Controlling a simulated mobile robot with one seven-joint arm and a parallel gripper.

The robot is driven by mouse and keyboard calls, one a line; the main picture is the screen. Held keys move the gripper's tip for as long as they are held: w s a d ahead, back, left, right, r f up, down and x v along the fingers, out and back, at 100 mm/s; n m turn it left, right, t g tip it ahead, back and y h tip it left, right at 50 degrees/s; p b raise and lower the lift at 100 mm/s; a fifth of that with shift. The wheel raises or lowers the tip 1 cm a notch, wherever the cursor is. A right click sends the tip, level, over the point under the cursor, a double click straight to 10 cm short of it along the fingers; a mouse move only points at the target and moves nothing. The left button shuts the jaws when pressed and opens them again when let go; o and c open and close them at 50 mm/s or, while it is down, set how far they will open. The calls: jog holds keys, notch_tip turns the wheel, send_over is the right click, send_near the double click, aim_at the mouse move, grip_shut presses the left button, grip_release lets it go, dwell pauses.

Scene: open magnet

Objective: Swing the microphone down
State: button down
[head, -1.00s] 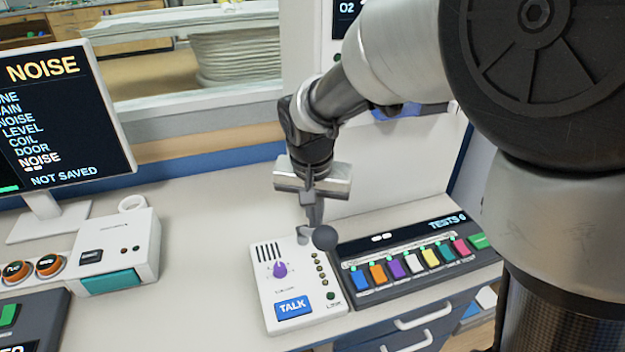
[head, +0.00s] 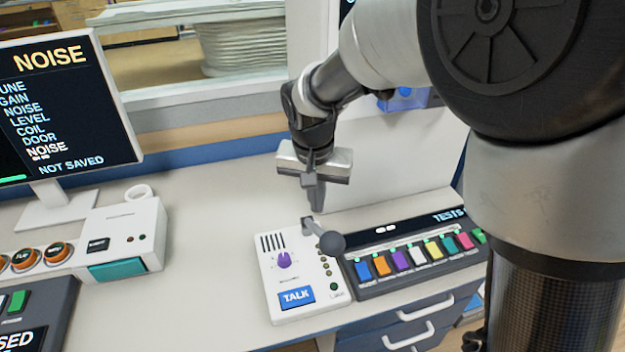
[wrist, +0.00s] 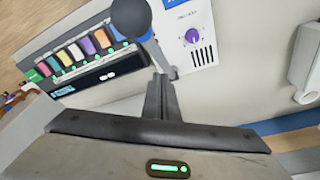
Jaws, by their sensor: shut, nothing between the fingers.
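The microphone has a dark grey ball head (head: 332,243) on a short grey stem (head: 313,228). It is fixed at the back right of the white talk box (head: 268,277), tilted, with the ball toward the front right over the box's edge. In the wrist view, the ball (wrist: 131,18) is at the top and the stem (wrist: 157,56) slants down right from it. My gripper (head: 317,209) is shut and empty, pointing down just behind the microphone. In the wrist view, my fingertips (wrist: 162,80) are close to the stem's base; I cannot tell whether they touch.
The tests panel (head: 400,247) with several coloured buttons adjoins the talk box on the right. A monitor (head: 65,110) and a white box with a teal button (head: 118,271) stand at left. The counter between them (head: 215,225) is clear. A wall panel rises behind my gripper.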

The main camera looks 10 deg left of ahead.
aim_at(317, 227)
notch_tip(317, 227, up, 10)
jog(key=p, duration=0.6)
jog(key=shift+f+p, duration=0.15)
jog(key=shift+p, duration=0.15)
jog(key=s+d+r+t+p, duration=0.1)
jog(key=s+d+r+p, duration=0.15)
jog(key=d+r, duration=0.4)
jog(key=s+d+r+t+p, duration=0.1)
jog(key=s+d+r, duration=0.3)
jog(key=d+r, duration=0.25)
jog(key=s+d+r+t+p, duration=0.1)
jog(key=s+d+r+p, duration=0.1)
jog(key=s+d, duration=0.6)
jog(key=s+r, duration=0.1)
jog(key=s, duration=0.2)
jog(key=shift+d+r+n, duration=0.15)
jog(key=shift+d+n, duration=0.2)
jog(key=shift+n, duration=0.05)
jog(key=shift+a, duration=0.1)
